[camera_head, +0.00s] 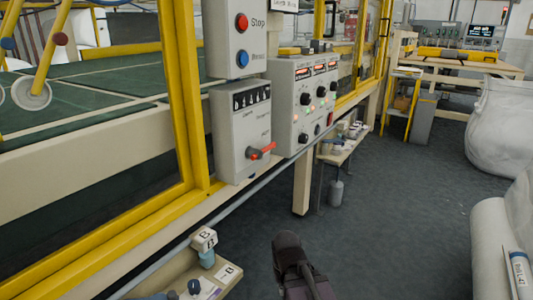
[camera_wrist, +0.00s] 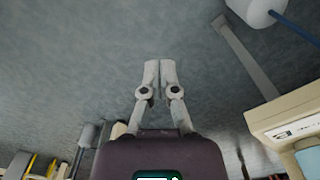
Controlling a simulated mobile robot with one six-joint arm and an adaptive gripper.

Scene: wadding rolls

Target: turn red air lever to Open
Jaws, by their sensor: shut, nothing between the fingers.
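The red air lever (camera_head: 261,152) sticks out at the lower part of a grey control box (camera_head: 228,158) on the yellow-framed machine. Its handle points to the right and slightly upward. Small lettering around it is too small to read surely. In the wrist view my gripper (camera_wrist: 160,72) is shut and empty, its two fingers side by side over the grey floor. The lever is not seen in the wrist view. In the head view my dark arm shows at the bottom middle, low and well apart from the lever, and the fingers cannot be made out.
Above is a box with a red Stop button (camera_head: 242,22) and a blue button (camera_head: 243,58). A knob panel (camera_head: 301,105) stands right of the lever box. A low shelf (camera_head: 178,271) with small items lies at lower left. White sacks (camera_head: 503,128) stand right. Floor between is clear.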

